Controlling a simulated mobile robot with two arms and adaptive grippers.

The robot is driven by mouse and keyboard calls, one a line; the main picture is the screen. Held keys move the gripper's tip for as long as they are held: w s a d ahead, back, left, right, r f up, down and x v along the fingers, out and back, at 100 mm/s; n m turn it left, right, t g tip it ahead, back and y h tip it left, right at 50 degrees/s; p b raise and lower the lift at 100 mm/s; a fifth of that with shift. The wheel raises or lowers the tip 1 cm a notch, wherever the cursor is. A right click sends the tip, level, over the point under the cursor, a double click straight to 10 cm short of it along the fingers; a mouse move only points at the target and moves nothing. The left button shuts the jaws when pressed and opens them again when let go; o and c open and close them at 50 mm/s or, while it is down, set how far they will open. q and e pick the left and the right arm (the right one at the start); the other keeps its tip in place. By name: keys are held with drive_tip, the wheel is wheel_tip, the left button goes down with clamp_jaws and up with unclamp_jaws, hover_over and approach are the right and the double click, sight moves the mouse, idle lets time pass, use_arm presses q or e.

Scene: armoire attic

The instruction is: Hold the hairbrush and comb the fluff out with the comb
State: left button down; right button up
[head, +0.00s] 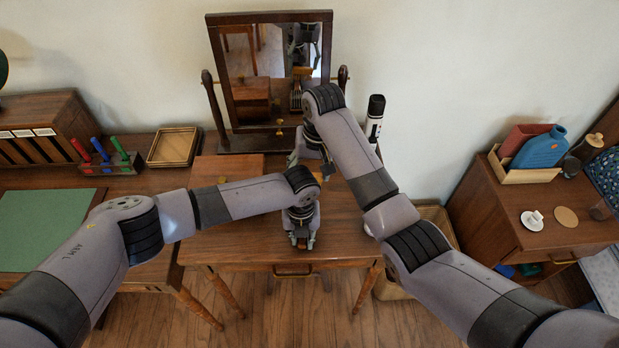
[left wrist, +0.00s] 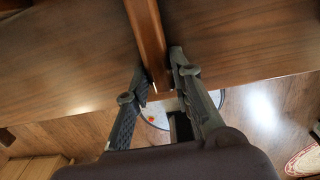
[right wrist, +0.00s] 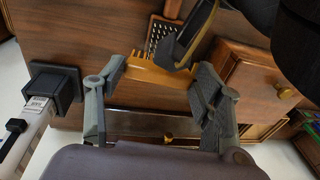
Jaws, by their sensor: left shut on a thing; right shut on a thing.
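My left gripper (head: 301,240) is over the front of the wooden table. In the left wrist view (left wrist: 157,82) its fingers are shut on the brown hairbrush handle (left wrist: 150,40). The hairbrush's bristle pad (right wrist: 161,36) shows in the right wrist view, close beside the comb. My right gripper (right wrist: 158,80) is shut on the yellow-orange comb (right wrist: 150,73). In the head view my right arm mostly hides the right gripper, and my arms hide the brush and comb. A dark curved part covers some of the comb area. I cannot make out any fluff or whether comb and bristles touch.
A tilting mirror (head: 270,60) stands at the table's back. A desk with a wooden tray (head: 173,147) and green mat (head: 45,222) lies left. A cabinet (head: 500,215) stands right.

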drive_tip(key=shift+r, duration=0.45)
drive_tip(key=d+r, duration=0.3)
drive_tip(key=d, duration=0.6)
use_arm(q)
drive_tip(key=c, duration=1.3)
unclamp_jaws()
drive_tip(key=shift+r, duration=0.15)
wheel_tip(320, 180, up, 12)
drive_tip(key=shift+f, duration=0.15)
